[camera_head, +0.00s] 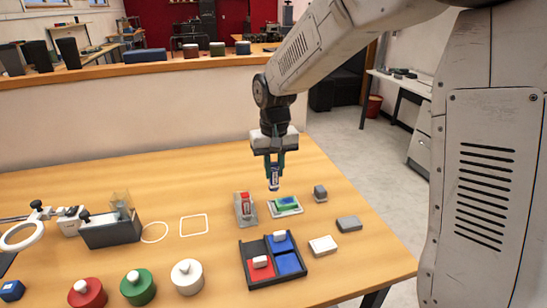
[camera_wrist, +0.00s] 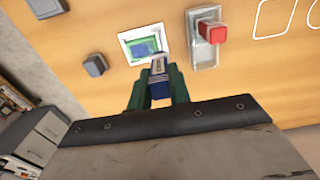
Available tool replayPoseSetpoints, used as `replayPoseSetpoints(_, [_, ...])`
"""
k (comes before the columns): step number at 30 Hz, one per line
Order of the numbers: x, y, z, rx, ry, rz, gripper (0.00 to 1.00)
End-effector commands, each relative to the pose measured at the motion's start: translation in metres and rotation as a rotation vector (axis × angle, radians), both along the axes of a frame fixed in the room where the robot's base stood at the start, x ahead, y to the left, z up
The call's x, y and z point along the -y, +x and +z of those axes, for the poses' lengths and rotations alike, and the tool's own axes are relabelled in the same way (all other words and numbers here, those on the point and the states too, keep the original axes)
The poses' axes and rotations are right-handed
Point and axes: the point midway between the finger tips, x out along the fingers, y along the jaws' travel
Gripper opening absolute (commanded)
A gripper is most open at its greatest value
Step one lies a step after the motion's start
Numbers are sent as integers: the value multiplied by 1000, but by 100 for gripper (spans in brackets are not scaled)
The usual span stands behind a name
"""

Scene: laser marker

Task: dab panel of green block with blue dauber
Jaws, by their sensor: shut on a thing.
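The blue dauber (camera_head: 274,182) has a white band and hangs roughly upright in my gripper (camera_head: 274,170), which is shut on it. In the wrist view, the dauber (camera_wrist: 158,84) sits between the green fingers of my gripper (camera_wrist: 158,76). The green block (camera_head: 286,206) lies in a pale, square holder on the table, just below and slightly right of the dauber. In the wrist view, the green block (camera_wrist: 143,47) shows a blue area on its top. The dauber's tip overlaps the holder's near edge there; I cannot tell whether they touch.
A dark tray (camera_head: 247,270) with red and blue pads is in front. Small grey blocks (camera_head: 348,224) lie to the right. Red, green and white round pots (camera_head: 138,287) stand at the front left.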

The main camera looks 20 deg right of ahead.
Motion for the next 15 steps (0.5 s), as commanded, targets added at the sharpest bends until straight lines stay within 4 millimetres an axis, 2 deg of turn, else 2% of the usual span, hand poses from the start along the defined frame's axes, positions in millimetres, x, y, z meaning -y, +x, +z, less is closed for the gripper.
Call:
replayPoseSetpoints(9, [1,0,28,1,0,-2,0])
replayPoseSetpoints(15, [2,0,32,0,0,-2,0])
